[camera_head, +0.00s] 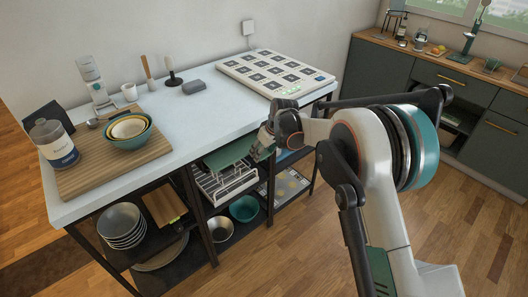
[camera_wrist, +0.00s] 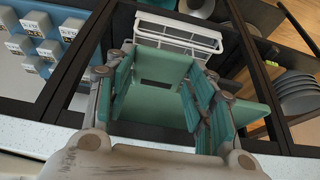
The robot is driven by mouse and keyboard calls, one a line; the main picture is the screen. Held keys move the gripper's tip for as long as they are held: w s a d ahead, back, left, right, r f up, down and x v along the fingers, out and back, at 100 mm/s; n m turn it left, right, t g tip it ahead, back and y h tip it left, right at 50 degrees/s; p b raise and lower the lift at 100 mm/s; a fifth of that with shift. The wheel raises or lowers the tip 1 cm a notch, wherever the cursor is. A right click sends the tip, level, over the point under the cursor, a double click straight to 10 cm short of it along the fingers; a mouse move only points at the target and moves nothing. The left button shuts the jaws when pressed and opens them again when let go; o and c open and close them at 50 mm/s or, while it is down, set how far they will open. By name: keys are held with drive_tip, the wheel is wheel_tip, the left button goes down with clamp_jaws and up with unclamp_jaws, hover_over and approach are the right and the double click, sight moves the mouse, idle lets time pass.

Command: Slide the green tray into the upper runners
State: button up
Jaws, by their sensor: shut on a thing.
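The green tray (camera_head: 230,152) is at the front of the middle bay under the white-topped table, above a white wire rack (camera_head: 228,186). In the wrist view the tray (camera_wrist: 157,108) shows a dark slot near its far edge, and the wire rack (camera_wrist: 180,36) lies just beyond that edge. My gripper (camera_head: 262,147) is at the tray's near side. In the wrist view my gripper (camera_wrist: 165,98) has teal finger pads on either side of the tray and is shut on it. I cannot make out the upper runners or tell whether the tray touches them.
Black posts (camera_head: 199,212) flank the bay. The left bay holds stacked bowls (camera_head: 122,222) and a wooden board (camera_head: 163,203). Metal and teal bowls (camera_head: 244,208) stand below the rack. The tabletop (camera_head: 190,116) overhangs the bays.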

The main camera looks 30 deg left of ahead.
sight(250, 146)
drive_tip(key=shift+w+a, duration=0.4)
drive_tip(key=shift+a, duration=0.65)
drive_tip(key=shift+w+a, duration=0.45)
drive_tip(key=shift+a, duration=0.6)
drive_tip(key=shift+w+a, duration=0.4)
drive_tip(key=shift+a, duration=0.65)
drive_tip(key=o, duration=1.2)
drive_tip(key=v, duration=1.2)
drive_tip(key=shift+d, duration=0.1)
